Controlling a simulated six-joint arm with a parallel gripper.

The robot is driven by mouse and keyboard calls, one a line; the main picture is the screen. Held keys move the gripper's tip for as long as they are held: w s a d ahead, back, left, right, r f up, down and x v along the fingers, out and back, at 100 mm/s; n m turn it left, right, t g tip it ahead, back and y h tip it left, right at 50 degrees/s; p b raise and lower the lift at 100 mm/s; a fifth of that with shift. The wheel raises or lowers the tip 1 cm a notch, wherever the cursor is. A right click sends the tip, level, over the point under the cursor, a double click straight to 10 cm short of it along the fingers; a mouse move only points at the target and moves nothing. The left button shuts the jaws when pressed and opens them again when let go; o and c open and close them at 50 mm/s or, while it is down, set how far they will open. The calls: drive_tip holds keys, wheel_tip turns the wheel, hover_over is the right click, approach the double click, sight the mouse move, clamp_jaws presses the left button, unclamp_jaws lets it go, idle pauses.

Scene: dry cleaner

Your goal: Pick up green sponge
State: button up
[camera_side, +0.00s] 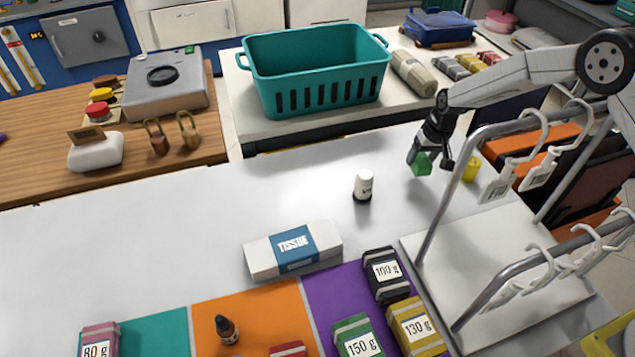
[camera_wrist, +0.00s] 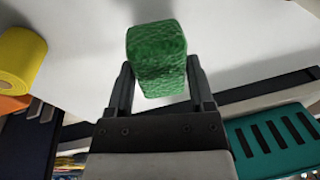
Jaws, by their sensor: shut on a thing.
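The green sponge (camera_side: 422,164) is a small green block at the right of the white table in the side view. It also shows between my two fingers in the wrist view (camera_wrist: 157,58). My gripper (camera_side: 433,160) is shut on the sponge, one finger on each side of it, as the wrist view (camera_wrist: 158,85) shows. The sponge appears to be at or just above the table; I cannot tell whether it touches the surface.
A yellow roll (camera_side: 471,169) stands close to the right of my gripper. A metal rack (camera_side: 470,190) with white hangers is at the right. A teal basket (camera_side: 318,75) is behind on another table.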

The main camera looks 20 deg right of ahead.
sight(421, 158)
drive_tip(key=shift+r, duration=3)
drive_tip(key=shift+a, duration=0.1)
